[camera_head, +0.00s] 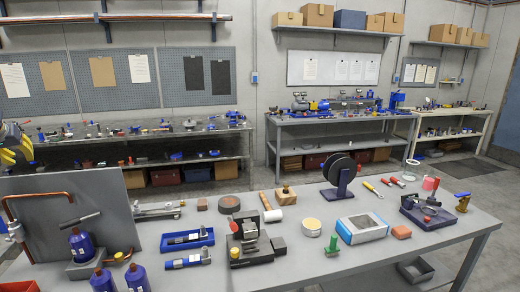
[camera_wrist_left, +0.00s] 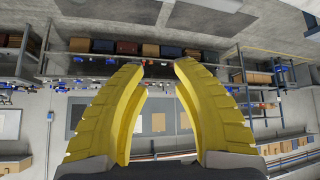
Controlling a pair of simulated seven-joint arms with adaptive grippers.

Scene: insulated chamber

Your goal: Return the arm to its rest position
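My left gripper (camera_head: 17,146) is at the far left edge of the head view, raised above the near table and only partly in frame. In the left wrist view its two yellow curved fingers (camera_wrist_left: 162,63) stand apart with nothing between them, so it is open and empty. This view is upside down and looks out at the back wall and benches, with no object close to the fingertips. My right arm and right gripper are not in view.
The near grey table (camera_head: 300,213) holds a dark upright panel (camera_head: 85,200), blue bottles (camera_head: 80,243), a black reel (camera_head: 339,170), a boxed tray (camera_head: 362,228) and several tools. Workbenches (camera_head: 340,118) line the back wall. The air around the left gripper looks clear.

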